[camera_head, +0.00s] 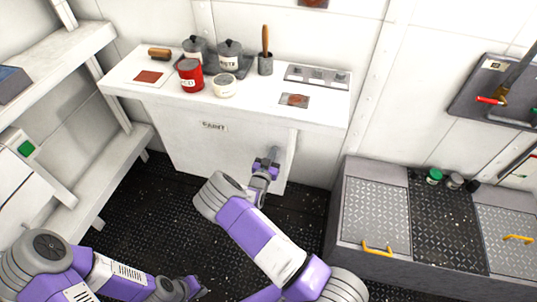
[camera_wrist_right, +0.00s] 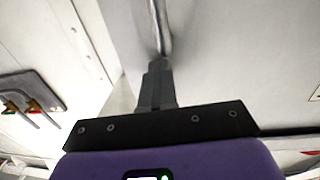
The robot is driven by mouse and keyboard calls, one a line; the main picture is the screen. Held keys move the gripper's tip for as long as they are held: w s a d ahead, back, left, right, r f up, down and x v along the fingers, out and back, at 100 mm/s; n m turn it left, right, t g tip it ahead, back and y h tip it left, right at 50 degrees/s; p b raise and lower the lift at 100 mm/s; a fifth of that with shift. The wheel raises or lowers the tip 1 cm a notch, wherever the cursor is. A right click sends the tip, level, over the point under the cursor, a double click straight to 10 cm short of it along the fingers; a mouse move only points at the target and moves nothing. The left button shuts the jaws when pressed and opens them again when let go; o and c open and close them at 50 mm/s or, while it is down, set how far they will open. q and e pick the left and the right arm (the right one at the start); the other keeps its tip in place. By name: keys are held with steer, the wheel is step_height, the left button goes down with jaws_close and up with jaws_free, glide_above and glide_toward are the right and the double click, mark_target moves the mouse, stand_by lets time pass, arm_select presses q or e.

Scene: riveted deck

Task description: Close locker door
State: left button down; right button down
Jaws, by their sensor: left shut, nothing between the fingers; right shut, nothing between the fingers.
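The white locker (camera_head: 318,112) stands against the back wall, with a "PAINT" label on its front door (camera_head: 200,150). A grey upright handle (camera_head: 275,153) sits near the door's right edge. I cannot tell how far the door stands from its frame. My right gripper (camera_head: 267,163) is shut and empty, right at the handle. In the right wrist view its closed fingers (camera_wrist_right: 158,80) point at a shiny metal bar (camera_wrist_right: 160,25); whether they touch is unclear. My left gripper (camera_head: 192,290) is low at the bottom of the head view, shut and empty, away from the locker.
On the locker top are a red can (camera_head: 190,75), grey pots, a brush in a holder (camera_head: 265,62) and a metal plate (camera_head: 317,77). White shelves (camera_head: 60,50) stand left. A low grey bench (camera_head: 375,210) with yellow handles stands right. Black floor (camera_head: 150,210) is clear between.

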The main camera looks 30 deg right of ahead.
steer(key=shift+w+d+r+h, duration=0.15)
steer(key=shift+d+r+h, duration=0.15)
steer(key=shift+d+r, duration=0.3)
steer(key=p+v, duration=0.2)
steer(key=v, duration=1.3)
steer(key=shift+s+d+f+p, duration=0.3)
steer(key=shift+s+f+p, duration=0.05)
steer(key=shift+s+f, duration=0.1)
steer(key=s+a+f+n+g+y+p, duration=0.2)
steer(key=s+f+g+y, duration=0.6)
steer(key=f, duration=0.4)
steer(key=s+a+r+n+g+y, duration=0.3)
steer(key=s+a+r+n+y, duration=0.1)
steer(key=s+a+y, duration=0.6)
steer(key=s+a+r, duration=0.1)
steer(key=s, duration=0.2)
steer(key=shift+a+r+n+p, duration=0.3)
steer(key=shift+r+n+p, duration=0.05)
steer(key=shift+n, duration=0.05)
